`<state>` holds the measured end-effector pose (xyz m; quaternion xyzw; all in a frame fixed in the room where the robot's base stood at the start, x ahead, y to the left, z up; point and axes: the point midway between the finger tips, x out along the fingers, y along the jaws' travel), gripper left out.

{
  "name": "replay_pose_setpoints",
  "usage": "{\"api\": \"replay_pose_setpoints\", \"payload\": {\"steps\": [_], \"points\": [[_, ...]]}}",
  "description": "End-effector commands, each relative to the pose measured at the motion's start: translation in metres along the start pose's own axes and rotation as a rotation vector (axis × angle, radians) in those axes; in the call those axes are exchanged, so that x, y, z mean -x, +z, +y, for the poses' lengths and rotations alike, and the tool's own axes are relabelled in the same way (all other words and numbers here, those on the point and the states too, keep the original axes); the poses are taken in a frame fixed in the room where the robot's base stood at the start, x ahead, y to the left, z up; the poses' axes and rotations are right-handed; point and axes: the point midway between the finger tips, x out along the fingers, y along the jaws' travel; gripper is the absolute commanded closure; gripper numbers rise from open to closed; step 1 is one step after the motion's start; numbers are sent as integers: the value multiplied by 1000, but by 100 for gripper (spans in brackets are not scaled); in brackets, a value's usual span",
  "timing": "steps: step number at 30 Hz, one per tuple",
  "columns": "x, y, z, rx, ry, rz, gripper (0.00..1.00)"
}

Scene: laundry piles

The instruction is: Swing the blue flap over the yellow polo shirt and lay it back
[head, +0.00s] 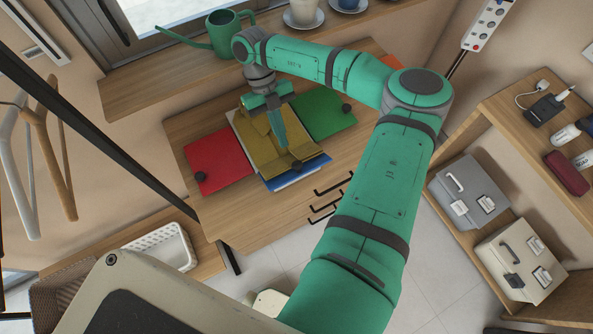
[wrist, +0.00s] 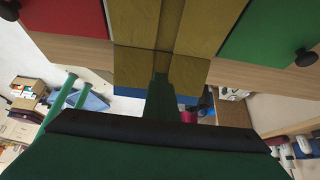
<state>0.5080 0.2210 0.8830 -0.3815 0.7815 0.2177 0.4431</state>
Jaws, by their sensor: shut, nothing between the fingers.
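The yellow polo shirt (head: 258,150) lies spread in the middle of the folding board, its sides turned inward. It also fills the top middle of the wrist view (wrist: 140,22). The blue flap (head: 298,174) lies flat at the board's near end, mostly covered by the shirt's lower part; a blue strip shows in the wrist view (wrist: 129,92). My gripper (head: 284,146) is shut and empty, pointing down over the shirt's lower half. Whether it touches the cloth is unclear.
The red flap (head: 217,160) lies flat on the left and the green flap (head: 323,113) on the right, each with a dark knob. The wooden table (head: 222,208) is bare around them. A green watering can (head: 222,34) and cups stand on the sill behind.

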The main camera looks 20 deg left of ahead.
Motion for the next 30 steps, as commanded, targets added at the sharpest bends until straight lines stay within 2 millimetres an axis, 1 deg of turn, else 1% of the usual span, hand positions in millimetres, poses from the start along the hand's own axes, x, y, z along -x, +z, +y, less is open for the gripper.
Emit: {"api": "replay_pose_setpoints", "payload": {"steps": [10, 16, 20, 30], "points": [[1, 3, -1, -2, -1, 15, 100], [4, 20, -1, -3, -3, 70, 100], [6, 27, -1, -3, -1, 98, 100], [6, 30, -1, -2, -2, 108, 100]]}}
